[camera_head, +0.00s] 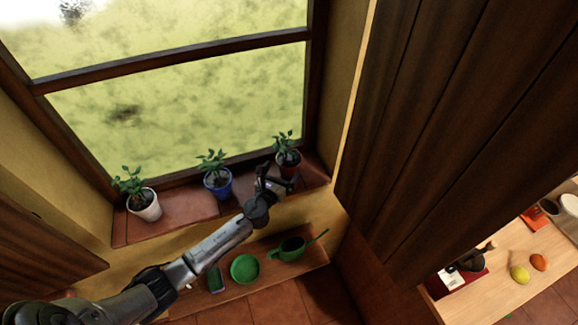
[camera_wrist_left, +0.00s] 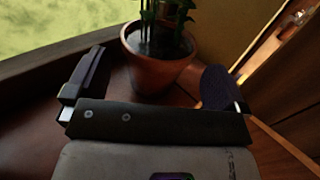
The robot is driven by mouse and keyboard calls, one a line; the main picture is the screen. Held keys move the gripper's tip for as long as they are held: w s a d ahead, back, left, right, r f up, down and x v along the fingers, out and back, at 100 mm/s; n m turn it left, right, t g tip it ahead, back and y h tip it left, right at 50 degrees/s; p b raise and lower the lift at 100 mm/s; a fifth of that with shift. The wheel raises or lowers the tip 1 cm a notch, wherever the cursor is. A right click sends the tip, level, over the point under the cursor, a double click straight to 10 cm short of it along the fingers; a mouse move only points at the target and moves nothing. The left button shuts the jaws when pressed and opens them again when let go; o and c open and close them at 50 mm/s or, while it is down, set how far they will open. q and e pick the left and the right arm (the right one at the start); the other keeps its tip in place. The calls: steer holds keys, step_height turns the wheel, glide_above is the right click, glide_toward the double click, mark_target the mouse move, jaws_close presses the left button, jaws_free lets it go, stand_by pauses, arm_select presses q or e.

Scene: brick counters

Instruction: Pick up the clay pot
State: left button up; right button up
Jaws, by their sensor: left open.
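The clay pot (camera_head: 288,158) is reddish-brown, holds a leafy green plant and stands upright at the right end of the tiled windowsill. My left gripper (camera_head: 277,178) is just in front of it and hides part of its lower side. In the left wrist view the clay pot (camera_wrist_left: 155,68) is straight ahead, between the lines of the two spread fingers. The gripper is open and empty. I cannot tell whether a finger touches the pot. My right gripper is not in view.
A blue pot (camera_head: 218,185) and a white pot (camera_head: 146,207) with plants stand left along the sill (camera_head: 185,206). Below is a shelf with a green bowl (camera_head: 245,268) and a green pan (camera_head: 291,249). Brown wood panelling (camera_head: 430,110) rises to the right.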

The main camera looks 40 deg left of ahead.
mark_target(288, 161)
arm_select(q)
steer(key=x, duration=0.4)
steer(key=shift+w+f+b, duration=0.1)
steer(key=shift+f+b, duration=0.1)
steer(key=shift+b, duration=0.1)
steer(key=shift+w+a, duration=0.2)
steer(key=shift+w, duration=0.35)
steer(key=c, duration=1)
steer(key=shift+r, duration=0.1)
steer(key=shift+r, duration=0.1)
steer(key=shift+c, duration=0.2)
